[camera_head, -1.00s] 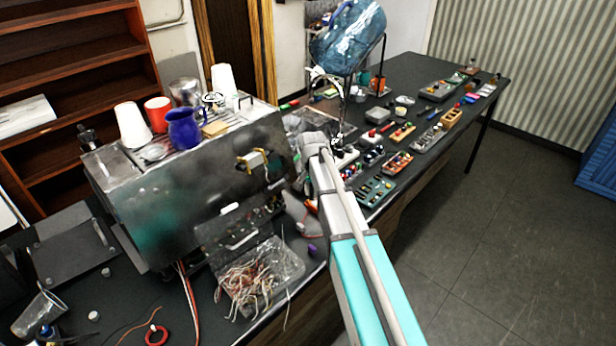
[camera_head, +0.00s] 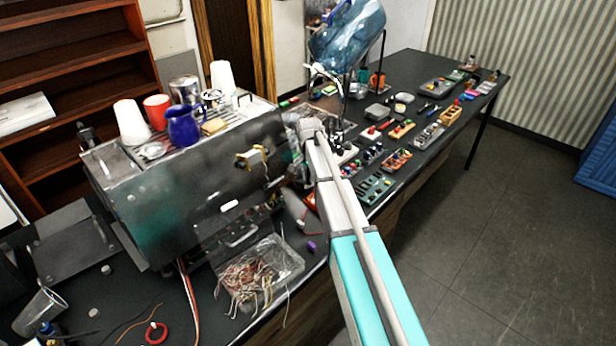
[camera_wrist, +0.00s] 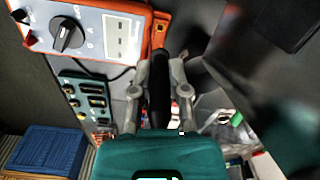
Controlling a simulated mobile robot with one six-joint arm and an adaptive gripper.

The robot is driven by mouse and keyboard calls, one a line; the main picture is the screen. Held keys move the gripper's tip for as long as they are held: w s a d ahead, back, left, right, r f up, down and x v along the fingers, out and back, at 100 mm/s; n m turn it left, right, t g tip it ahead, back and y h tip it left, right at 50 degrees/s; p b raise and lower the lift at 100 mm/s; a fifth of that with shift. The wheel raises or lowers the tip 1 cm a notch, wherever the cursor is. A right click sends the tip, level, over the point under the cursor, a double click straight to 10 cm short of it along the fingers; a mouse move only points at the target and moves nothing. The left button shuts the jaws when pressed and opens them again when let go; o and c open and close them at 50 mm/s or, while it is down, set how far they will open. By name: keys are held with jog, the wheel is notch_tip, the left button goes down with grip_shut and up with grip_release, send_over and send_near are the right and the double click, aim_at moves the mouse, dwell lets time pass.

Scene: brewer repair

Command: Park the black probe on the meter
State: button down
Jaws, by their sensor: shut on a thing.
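In the wrist view, my gripper (camera_wrist: 159,68) is shut on the black probe (camera_wrist: 160,95), a dark rod held lengthwise between the two fingers. The meter (camera_wrist: 98,30), with an orange case, pale face, black dial and display window, lies at the upper left. The probe's far end is close beside the meter's right orange edge; I cannot tell whether they touch. In the head view, my arm hides the gripper and probe. A small orange-red patch (camera_head: 310,200) beside the arm may be part of the meter.
The brewer (camera_head: 190,190) stands left of my arm, with cups and a blue jug (camera_head: 183,128) on top. A tray of tangled wires (camera_head: 255,272) lies in front. Terminal blocks and small parts crowd the bench to the right. A blue crate (camera_wrist: 48,152) shows at lower left in the wrist view.

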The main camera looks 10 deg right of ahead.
jog(key=shift+f+b, duration=2.45)
jog(key=shift+f, duration=0.2)
jog(key=shift+f+b, duration=0.75)
jog(key=shift+b, duration=0.05)
dwell(1.2)
jog(key=c, duration=0.5)
grip_release()
jog(key=shift+c, duration=0.2)
jog(key=shift+r, duration=0.15)
